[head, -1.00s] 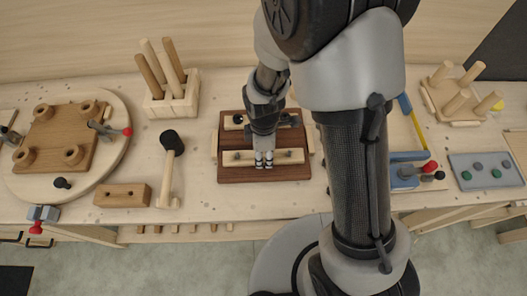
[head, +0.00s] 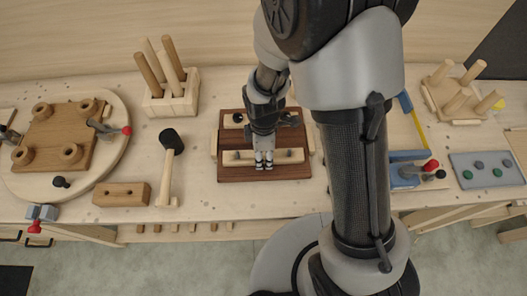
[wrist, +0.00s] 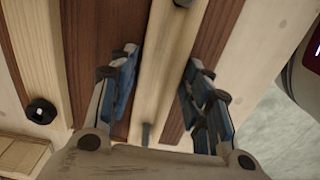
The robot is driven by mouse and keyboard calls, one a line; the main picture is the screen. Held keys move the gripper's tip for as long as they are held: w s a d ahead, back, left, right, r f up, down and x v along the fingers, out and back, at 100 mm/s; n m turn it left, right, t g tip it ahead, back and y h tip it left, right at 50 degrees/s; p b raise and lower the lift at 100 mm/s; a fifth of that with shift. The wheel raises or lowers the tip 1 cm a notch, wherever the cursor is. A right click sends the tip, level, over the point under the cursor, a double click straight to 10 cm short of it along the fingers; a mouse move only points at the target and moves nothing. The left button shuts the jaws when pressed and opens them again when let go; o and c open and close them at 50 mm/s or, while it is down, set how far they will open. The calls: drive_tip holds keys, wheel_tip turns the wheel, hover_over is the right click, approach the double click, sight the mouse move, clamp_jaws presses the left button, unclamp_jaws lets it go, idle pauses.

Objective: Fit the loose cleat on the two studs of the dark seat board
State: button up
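The dark seat board (head: 285,173) lies on the bench with two pale cleats across it. The front cleat (head: 240,161) lies along the board with a dark stud end showing near each of its ends. My gripper (head: 264,163) is low over its middle. In the wrist view this cleat (wrist: 165,65) runs between the blue finger pads of my gripper (wrist: 163,95), with a gap on both sides, so the gripper is open around it. A dark stud (wrist: 146,133) shows at its near end. Whether the cleat sits fully down is unclear. The rear cleat (head: 232,125) is partly hidden by my arm.
A mallet (head: 168,170) and a drilled wood block (head: 121,194) lie left of the board. Behind them stands a peg rack (head: 172,100). A round board (head: 105,165) is far left. A blue-grey tray (head: 487,180) is far right. Bare bench lies before the board.

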drive_tip(key=shift+o, duration=1.3)
wheel_tip(320, 180, up, 12)
drive_tip(key=shift+r, duration=0.1)
drive_tip(key=s+d+r+m+t, duration=0.2)
drive_tip(key=s+d+r+m, duration=0.3)
drive_tip(key=r+m, duration=0.3)
drive_tip(key=s+d+r+m+t, duration=0.2)
drive_tip(key=s+d+r+m, duration=0.4)
drive_tip(key=s+r+m, duration=0.2)
drive_tip(key=shift+s+m+t, duration=0.3)
drive_tip(key=shift+m, duration=0.5)
